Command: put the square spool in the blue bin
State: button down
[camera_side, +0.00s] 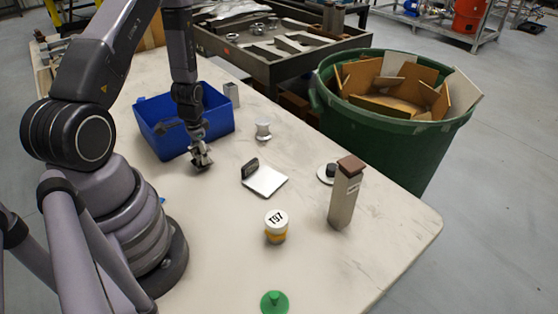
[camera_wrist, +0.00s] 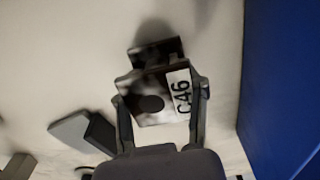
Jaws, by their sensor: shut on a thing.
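The square spool (camera_wrist: 165,95) has two square metallic end plates, a dark round hole and a white "C46" label. My gripper (camera_wrist: 160,99) is shut on it, one finger on each side. I cannot tell whether the spool touches the table. The blue bin (camera_side: 221,121) stands on the table close to my arm. Its wall (camera_wrist: 285,80) fills the right side of the wrist view. The bin's floor is hidden.
A round silver spool (camera_side: 263,131), a grey block (camera_side: 231,93), a plate with a dark upright piece (camera_side: 265,181), a jar marked T97 (camera_side: 276,228), a tall brown-topped block (camera_side: 343,197) and a green knob (camera_side: 274,302) stand around the table. A green barrel (camera_side: 380,138) is beyond its edge.

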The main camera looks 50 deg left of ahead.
jog(key=r, duration=0.7)
jog(key=shift+a+r, duration=0.2)
jog(key=shift+r, duration=0.15)
jog(key=a+r, duration=0.4)
jog(key=a, duration=0.4)
jog(key=w+a+f, duration=0.2)
jog(key=a+f, duration=0.1)
jog(key=w+a+f, duration=0.5)
jog(key=w+a, duration=0.1)
jog(key=shift+w+a+f, duration=0.2)
jog(key=shift+a+f, duration=0.2)
jog(key=shift+w+a+f, duration=0.2)
jog(key=shift+a+f, duration=0.05)
jog(key=shift+f, duration=1.7)
jog(key=c, duration=0.6)
grip_release()
jog(key=shift+f, duration=0.15)
jog(key=shift+o, duration=0.2)
